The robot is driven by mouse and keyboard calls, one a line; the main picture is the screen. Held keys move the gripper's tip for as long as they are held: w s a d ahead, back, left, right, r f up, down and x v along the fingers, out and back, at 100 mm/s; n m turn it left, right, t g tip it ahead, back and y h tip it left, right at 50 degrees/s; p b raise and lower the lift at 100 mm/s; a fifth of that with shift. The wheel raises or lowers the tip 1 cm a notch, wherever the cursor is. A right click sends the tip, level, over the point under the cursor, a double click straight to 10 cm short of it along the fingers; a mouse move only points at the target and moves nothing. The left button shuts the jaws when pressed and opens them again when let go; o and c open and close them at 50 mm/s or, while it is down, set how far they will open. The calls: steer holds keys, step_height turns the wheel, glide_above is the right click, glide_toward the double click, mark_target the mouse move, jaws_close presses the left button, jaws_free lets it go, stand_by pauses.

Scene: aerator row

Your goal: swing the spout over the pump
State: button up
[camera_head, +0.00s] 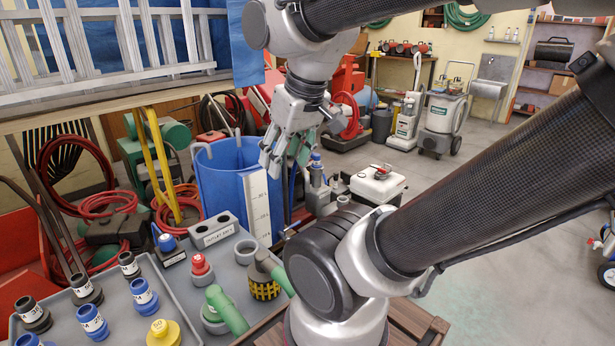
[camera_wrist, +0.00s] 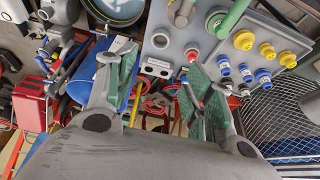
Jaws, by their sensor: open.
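On the grey bench panel in the head view, a green pipe (camera_head: 228,312) slants from a round grey base. Behind it, a grey elbow fitting with a green arm (camera_head: 279,276) stands over a yellow-and-black banded body (camera_head: 264,289). I cannot tell for sure which is the spout and which the pump. A green pipe also shows at the top of the wrist view (camera_wrist: 235,14). My gripper (camera_head: 288,150) is open and empty, above and behind the bench beside the blue barrel, apart from both fittings. Its green-padded fingers spread wide in the wrist view (camera_wrist: 165,88).
A blue barrel (camera_head: 218,180) with a white gauge strip (camera_head: 262,205) stands behind the bench. A labelled grey block (camera_head: 213,232), a red-capped fitting (camera_head: 201,270), a yellow fitting (camera_head: 163,334) and several blue or black capped fittings crowd the panel. A white-topped unit (camera_head: 378,183) stands farther right.

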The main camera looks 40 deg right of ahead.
stand_by(0.3)
